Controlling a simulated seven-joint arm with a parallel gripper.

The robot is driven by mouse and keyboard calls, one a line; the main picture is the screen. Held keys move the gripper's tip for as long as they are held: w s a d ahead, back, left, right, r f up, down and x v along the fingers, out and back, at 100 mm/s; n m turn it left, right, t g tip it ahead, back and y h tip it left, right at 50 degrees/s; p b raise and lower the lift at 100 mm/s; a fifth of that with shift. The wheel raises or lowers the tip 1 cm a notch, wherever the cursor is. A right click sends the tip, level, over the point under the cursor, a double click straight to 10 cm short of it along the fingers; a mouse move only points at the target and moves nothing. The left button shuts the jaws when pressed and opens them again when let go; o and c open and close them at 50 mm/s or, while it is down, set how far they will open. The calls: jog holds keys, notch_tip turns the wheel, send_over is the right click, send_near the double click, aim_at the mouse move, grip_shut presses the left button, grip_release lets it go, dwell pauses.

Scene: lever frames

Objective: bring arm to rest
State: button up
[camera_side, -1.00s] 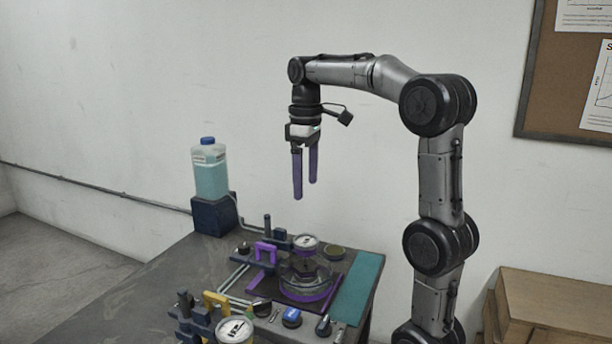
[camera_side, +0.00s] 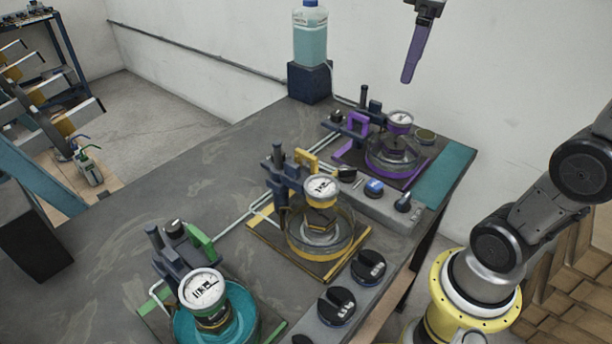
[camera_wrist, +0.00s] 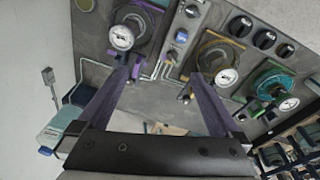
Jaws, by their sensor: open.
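My gripper (camera_side: 412,62) hangs at the top of the side view, fingers pointing down, high above the bench and clear of everything on it. Only one purple finger shows there; the rest is cut off by the frame edge. In the wrist view, my gripper (camera_wrist: 162,70) has its two purple fingers spread wide with nothing between them. Below are a purple lever (camera_side: 357,122), a yellow lever (camera_side: 306,160) and a green lever (camera_side: 201,243), each beside a round glass vessel with a gauge.
A bottle of teal liquid (camera_side: 311,38) stands on a dark block (camera_side: 309,82) at the bench's back. Black knobs (camera_side: 369,267) line the front panel. A shelf rack (camera_side: 42,60) stands at far left, wooden crates (camera_side: 570,262) at right. The air around my gripper is free.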

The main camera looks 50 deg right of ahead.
jog(key=shift+s+a+f+m+t, duration=0.95)
jog(key=shift+s+a+f, duration=1.2)
jog(key=shift+f, duration=1.2)
jog(key=shift+s+a+f+m+t, duration=0.9)
jog(key=shift+s+a+f, duration=1.2)
jog(key=shift+f, duration=1.25)
jog(key=w+d+r+m+g, duration=0.2)
jog(key=w+d+r+m, duration=0.1)
jog(key=r+m, duration=0.35)
jog(key=w+d+r+m+g, duration=0.1)
jog(key=w+d+r+m, duration=0.2)
jog(key=r+m, duration=0.35)
jog(key=w+d+r+m+g, duration=0.25)
jog(key=w+d+r, duration=0.2)
jog(key=d, duration=0.25)
jog(key=shift+m, duration=0.9)
jog(key=d+f, duration=0.1)
jog(key=f, duration=0.3)
jog(key=w+d+f, duration=0.1)
jog(key=d+f, duration=0.1)
jog(key=f, duration=0.2)
jog(key=w+d+f, duration=0.1)
jog(key=d+f, duration=0.1)
jog(key=f, duration=0.2)
jog(key=shift+w+d+f, duration=0.1)
jog(key=shift+f, duration=0.1)
